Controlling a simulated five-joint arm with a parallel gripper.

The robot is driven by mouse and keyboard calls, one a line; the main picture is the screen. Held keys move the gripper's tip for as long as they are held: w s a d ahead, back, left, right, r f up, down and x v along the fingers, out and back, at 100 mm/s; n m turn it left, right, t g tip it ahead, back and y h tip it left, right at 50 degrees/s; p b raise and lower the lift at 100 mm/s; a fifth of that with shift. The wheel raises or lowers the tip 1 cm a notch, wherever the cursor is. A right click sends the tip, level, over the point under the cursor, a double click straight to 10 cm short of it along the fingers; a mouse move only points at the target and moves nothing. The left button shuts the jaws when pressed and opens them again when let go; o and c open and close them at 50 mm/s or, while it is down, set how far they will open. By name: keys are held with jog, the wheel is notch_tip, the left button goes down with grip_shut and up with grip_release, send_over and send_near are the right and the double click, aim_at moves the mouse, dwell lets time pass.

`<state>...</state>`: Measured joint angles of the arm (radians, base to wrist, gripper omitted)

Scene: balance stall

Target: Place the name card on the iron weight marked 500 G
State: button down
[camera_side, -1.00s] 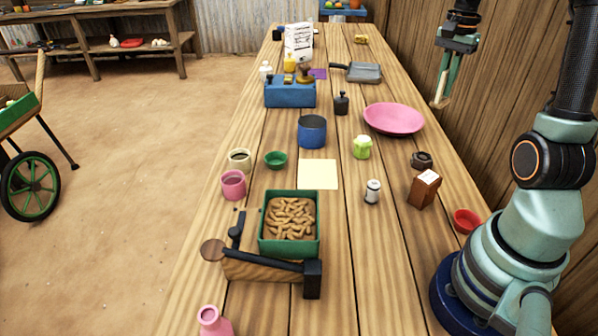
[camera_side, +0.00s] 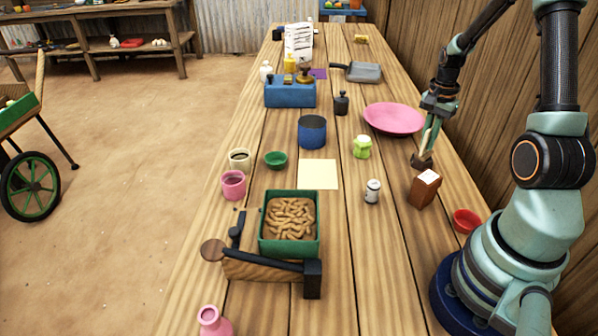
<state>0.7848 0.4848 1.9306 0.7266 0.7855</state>
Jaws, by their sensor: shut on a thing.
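My gripper (camera_side: 427,150) is low over the right side of the table. It is shut on a thin, pale tan piece (camera_side: 426,139), seen nearly edge-on, which I take to be the name card; no writing shows. Just below its fingertips is a low, dark, roundish iron weight (camera_side: 420,164), partly covered by the gripper. I cannot tell whether the card touches it. A second dark weight with a knob (camera_side: 341,104) stands upright further back, left of the pink plate. No marking can be read on either, so I cannot tell which says 500 G.
A pink plate (camera_side: 393,118) lies just behind the gripper. A green jar (camera_side: 362,147) and a small white-sided cylinder (camera_side: 372,191) stand to the left.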

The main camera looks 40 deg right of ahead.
jog(key=shift+f, duration=0.1)
jog(key=c, duration=1)
grip_release()
